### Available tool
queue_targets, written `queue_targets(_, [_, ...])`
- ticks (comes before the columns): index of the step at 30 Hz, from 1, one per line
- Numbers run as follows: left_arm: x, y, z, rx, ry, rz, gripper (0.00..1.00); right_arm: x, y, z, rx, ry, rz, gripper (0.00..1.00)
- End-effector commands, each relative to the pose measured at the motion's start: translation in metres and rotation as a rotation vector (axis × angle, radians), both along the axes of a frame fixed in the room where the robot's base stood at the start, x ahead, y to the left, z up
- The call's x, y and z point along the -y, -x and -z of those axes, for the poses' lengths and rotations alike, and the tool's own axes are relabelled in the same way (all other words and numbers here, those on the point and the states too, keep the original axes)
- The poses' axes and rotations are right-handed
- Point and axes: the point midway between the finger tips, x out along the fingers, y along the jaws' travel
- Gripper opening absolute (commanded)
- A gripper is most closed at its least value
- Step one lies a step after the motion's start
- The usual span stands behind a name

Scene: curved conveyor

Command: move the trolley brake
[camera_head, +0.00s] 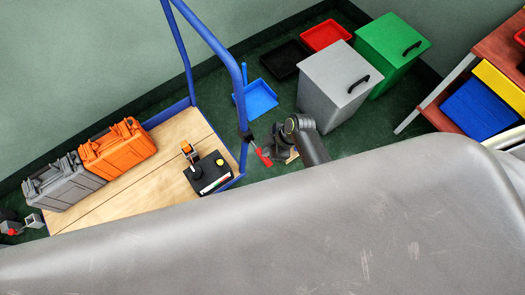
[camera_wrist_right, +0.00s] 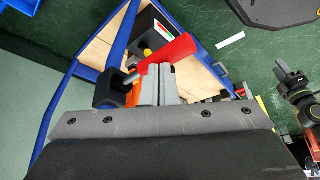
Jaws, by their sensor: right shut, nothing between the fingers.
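The blue trolley (camera_head: 150,190) has a wooden deck and a tall blue handle frame. Its brake is a red lever (camera_head: 263,157) with a black mount beside the blue post; in the right wrist view the lever (camera_wrist_right: 170,57) shows large, with a silver rod and a black block (camera_wrist_right: 112,90). My right gripper (camera_head: 272,154) is at the lever in the head view. In the wrist view its grey fingers (camera_wrist_right: 160,80) are shut and empty, just below the lever; I cannot tell whether they touch it.
An orange case (camera_head: 118,150), a grey case (camera_head: 62,182) and a black box (camera_head: 208,175) are on the deck. A blue dustpan (camera_head: 257,98), a grey bin (camera_head: 335,85) and a green bin (camera_head: 390,50) stand behind. A large grey surface hides the front.

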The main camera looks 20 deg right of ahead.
Motion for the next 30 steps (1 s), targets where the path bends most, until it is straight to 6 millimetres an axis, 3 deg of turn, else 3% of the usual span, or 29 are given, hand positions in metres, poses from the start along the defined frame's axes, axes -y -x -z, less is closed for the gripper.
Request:
queue_targets(3, [0.0, 0.0, 0.009, 0.0, 0.0, 0.0, 0.36, 0.0, -0.001, 0.012, 0.002, -0.001, 0.0, 0.0])
queue_targets(16, [0.0, 0.0, 0.006, 0.0, 0.0, 0.0, 0.36, 0.001, 0.0, 0.01, 0.001, 0.0, 0.0, 0.0])
queue_targets(24, [0.0, 0.0, -0.016, 0.0, 0.0, 0.0, 0.36, 0.028, 0.008, -0.002, -0.001, 0.002, 0.0, 0.0])
queue_targets(30, [0.0, 0.0, -0.013, 0.0, 0.0, 0.0, 0.36, 0.029, 0.008, 0.001, 0.001, -0.001, -0.001, 0.0])
